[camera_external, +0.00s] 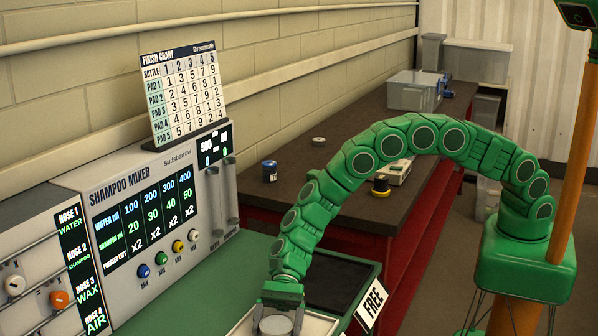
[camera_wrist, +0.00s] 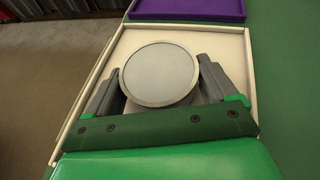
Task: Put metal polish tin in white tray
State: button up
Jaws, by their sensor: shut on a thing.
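The metal polish tin (camera_wrist: 160,73) is round with a grey lid and a lighter rim. My gripper (camera_wrist: 160,88) is shut on it, one finger on each side, in the wrist view. The white tray (camera_wrist: 118,52) lies under the tin, and the tin is within the tray's outline. I cannot tell whether the tin touches the tray floor. In the external view the tin (camera_external: 276,325) shows at the bottom edge between the fingers of my gripper (camera_external: 278,312). The tray (camera_external: 318,326) is partly cut off there.
A purple tray (camera_wrist: 190,9) lies beyond the white one. The shampoo mixer (camera_external: 150,215) stands to the left. A blue tin (camera_external: 269,171) sits on the dark bench.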

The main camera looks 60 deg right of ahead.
jog(key=shift+f, duration=0.1)
jog(key=o, duration=1)
jog(key=shift+w+d+r, duration=0.1)
jog(key=shift+d+r, duration=0.1)
jog(key=v, duration=1.1)
jog(key=shift+d+r, duration=0.1)
jog(key=shift+d, duration=0.15)
